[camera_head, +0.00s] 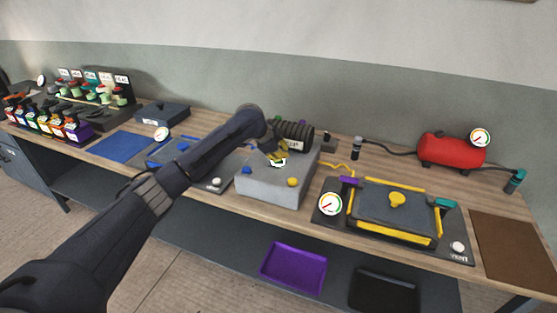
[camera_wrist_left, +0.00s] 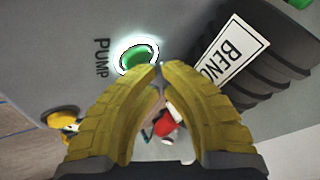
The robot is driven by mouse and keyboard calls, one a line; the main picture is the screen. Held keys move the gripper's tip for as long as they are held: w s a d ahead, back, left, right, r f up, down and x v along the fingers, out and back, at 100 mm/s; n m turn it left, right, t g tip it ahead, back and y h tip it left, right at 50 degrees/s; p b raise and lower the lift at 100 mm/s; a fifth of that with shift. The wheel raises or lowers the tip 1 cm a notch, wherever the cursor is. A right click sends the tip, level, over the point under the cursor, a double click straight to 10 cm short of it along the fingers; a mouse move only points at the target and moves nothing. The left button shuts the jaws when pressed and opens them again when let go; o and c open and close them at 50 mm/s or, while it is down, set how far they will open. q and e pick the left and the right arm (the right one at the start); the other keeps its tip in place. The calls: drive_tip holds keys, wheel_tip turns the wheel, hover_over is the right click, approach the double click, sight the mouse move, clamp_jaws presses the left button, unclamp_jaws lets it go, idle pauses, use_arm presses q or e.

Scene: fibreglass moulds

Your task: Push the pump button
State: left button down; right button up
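The pump button (camera_wrist_left: 134,58) is green with a bright white ring, beside the word PUMP in the left wrist view. It sits on a grey box; in the head view the button (camera_head: 278,163) shows on top of the box, partly covered by my gripper. My left gripper (camera_wrist_left: 158,69) has yellow fingers with the tips brought together, holding nothing. The tips appear at the button's lower edge in the wrist view; I cannot tell whether they touch it. In the head view this gripper (camera_head: 271,152) is right over the button. My right gripper is not in view.
The grey pump box (camera_head: 265,187) also bears a dark ribbed cylinder (camera_head: 294,133), a blue knob (camera_head: 247,170) and a yellow knob (camera_head: 292,182). A mould plate (camera_head: 375,208) and gauge (camera_head: 330,203) lie to the right. A red tank (camera_head: 450,150) stands behind.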

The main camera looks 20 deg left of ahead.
use_arm(q)
drive_tip(key=shift+r, duration=0.45)
drive_tip(key=shift+r, duration=2.9)
